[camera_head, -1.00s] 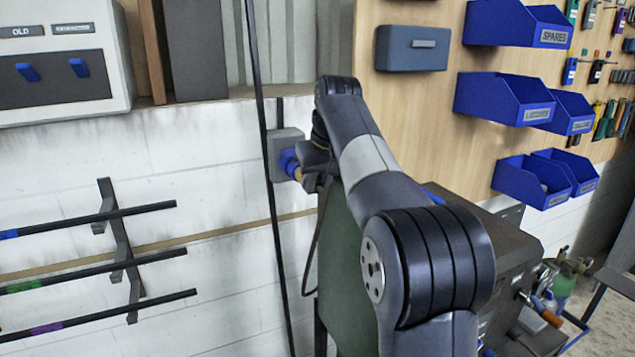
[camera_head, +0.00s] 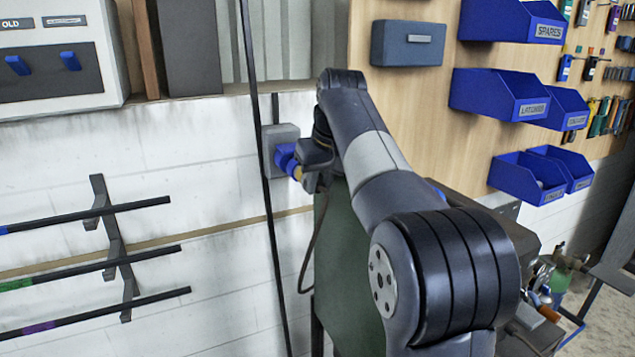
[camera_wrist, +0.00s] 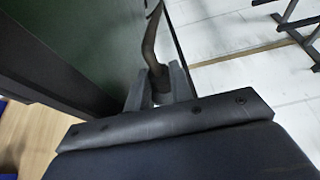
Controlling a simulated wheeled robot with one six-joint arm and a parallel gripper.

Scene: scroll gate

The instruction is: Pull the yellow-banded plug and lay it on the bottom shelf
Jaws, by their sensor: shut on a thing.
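A grey socket box (camera_head: 284,132) is on the white wall, with a blue piece (camera_head: 285,157) on its front. The yellow band (camera_head: 298,173) of the plug shows between the blue piece and my gripper (camera_head: 311,168). My gripper is shut on the plug, close to the wall. In the wrist view, the fingers (camera_wrist: 161,86) close around the plug's dark rear end (camera_wrist: 160,80), and its cable (camera_wrist: 150,42) runs away from it. The arm and fingers hide most of the plug. I cannot tell whether it still sits in the socket. I cannot make out a bottom shelf.
A green panel (camera_head: 342,275) stands right below my gripper. A thin dark upright pole (camera_head: 262,110) passes just left of the socket. A wall rack (camera_head: 115,245) with dark rods is at the left. Blue bins (camera_head: 500,98) hang at the right.

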